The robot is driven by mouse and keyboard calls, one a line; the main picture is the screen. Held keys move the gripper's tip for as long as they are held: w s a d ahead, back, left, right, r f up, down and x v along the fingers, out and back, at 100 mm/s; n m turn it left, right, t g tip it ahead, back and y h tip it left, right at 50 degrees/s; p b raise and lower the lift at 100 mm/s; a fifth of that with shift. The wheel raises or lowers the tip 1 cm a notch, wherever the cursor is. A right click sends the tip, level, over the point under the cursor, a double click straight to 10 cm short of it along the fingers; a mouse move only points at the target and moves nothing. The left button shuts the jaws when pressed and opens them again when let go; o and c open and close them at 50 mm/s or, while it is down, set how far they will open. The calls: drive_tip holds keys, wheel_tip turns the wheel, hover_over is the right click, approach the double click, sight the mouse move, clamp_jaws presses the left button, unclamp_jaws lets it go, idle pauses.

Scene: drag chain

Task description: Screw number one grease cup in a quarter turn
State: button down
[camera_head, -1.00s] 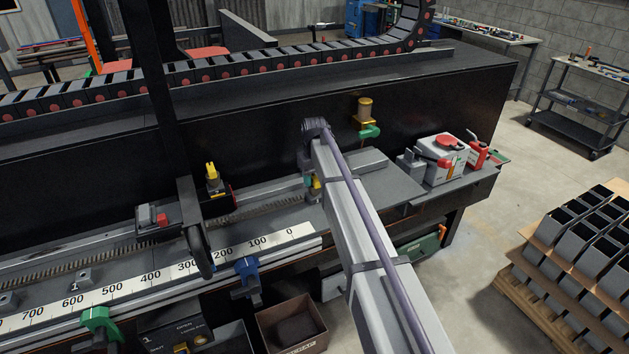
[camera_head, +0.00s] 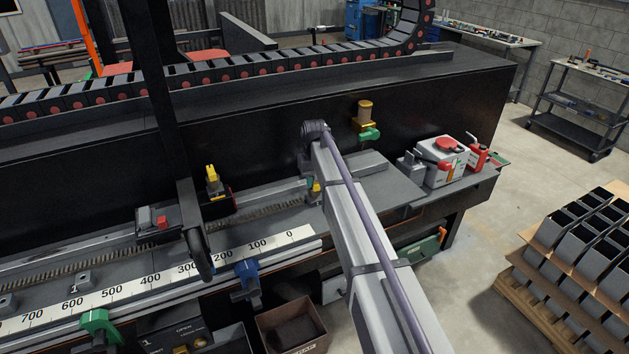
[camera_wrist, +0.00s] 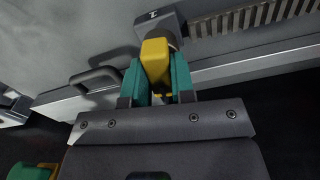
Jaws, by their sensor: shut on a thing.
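In the wrist view, my gripper (camera_wrist: 158,72) has its two teal fingers closed on both sides of a yellow grease cup (camera_wrist: 155,50). The cup's top shows between the fingers; its lower end and thread are hidden. Just beyond it is a grey block (camera_wrist: 158,22) with a dark mark that I cannot read for sure. In the head view, a small yellow patch of the cup (camera_head: 316,187) shows beside my arm, low by the toothed rack. The fingers there are mostly hidden behind my arm.
A toothed rack (camera_wrist: 250,17) runs beside the block. A grey handle (camera_wrist: 97,78) lies left of my gripper. In the head view, another yellow fitting (camera_head: 212,178) stands further left, and a brass cup with a green lever (camera_head: 367,120) is mounted on the black wall.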

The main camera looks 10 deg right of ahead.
drive_tip(key=m, duration=1.2)
drive_tip(key=shift+m, duration=1.9)
drive_tip(key=c, duration=1)
unclamp_jaws()
drive_tip(key=shift+o, duration=0.2)
